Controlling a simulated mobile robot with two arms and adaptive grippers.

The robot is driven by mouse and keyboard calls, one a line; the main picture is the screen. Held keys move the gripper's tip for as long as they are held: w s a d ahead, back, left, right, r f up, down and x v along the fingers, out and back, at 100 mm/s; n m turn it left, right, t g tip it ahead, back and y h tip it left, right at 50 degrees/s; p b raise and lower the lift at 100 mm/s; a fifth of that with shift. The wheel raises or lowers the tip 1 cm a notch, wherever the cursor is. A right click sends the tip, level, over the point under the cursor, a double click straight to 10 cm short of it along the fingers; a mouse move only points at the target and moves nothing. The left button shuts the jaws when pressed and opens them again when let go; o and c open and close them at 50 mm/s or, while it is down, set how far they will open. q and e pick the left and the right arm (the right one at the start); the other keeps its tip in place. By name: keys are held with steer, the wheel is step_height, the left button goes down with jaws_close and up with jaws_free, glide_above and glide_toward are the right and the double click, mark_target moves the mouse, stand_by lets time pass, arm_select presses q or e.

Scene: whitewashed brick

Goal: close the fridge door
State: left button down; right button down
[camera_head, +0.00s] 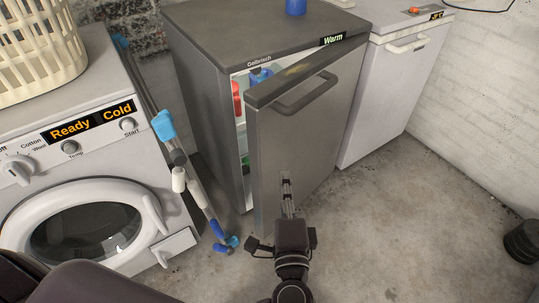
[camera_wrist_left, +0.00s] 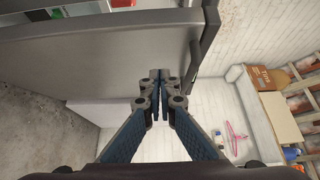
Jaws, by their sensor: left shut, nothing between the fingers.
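The grey fridge (camera_head: 208,101) stands in the middle of the head view. Its door (camera_head: 270,165) is partly open, with a gap on the left that shows red, blue and green items inside. A long bar handle (camera_head: 308,95) runs near the door's top. My left gripper (camera_head: 286,185) is shut and empty in front of the door, below the handle. In the left wrist view its fingertips (camera_wrist_left: 160,85) are together, close to the door (camera_wrist_left: 90,60) and handle (camera_wrist_left: 193,62). I cannot tell whether they touch the door. My right gripper is not in view.
A washing machine (camera_head: 90,180) with a laundry basket (camera_head: 40,45) on top stands left. A blue and white stick-like appliance (camera_head: 179,179) leans between it and the fridge. A white chest (camera_head: 385,95) stands right of the fridge. The concrete floor on the right (camera_head: 420,220) is mostly clear.

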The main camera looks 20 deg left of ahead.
arm_select(q)
steer(key=x, duration=0.4)
steer(key=a+x, duration=0.1)
steer(key=x, duration=0.3)
steer(key=a+x, duration=0.1)
steer(key=x, duration=0.3)
steer(key=shift+s+a+f, duration=0.1)
steer(key=shift+s, duration=0.25)
steer(key=shift+w+a, duration=0.2)
steer(key=shift+a, duration=0.15)
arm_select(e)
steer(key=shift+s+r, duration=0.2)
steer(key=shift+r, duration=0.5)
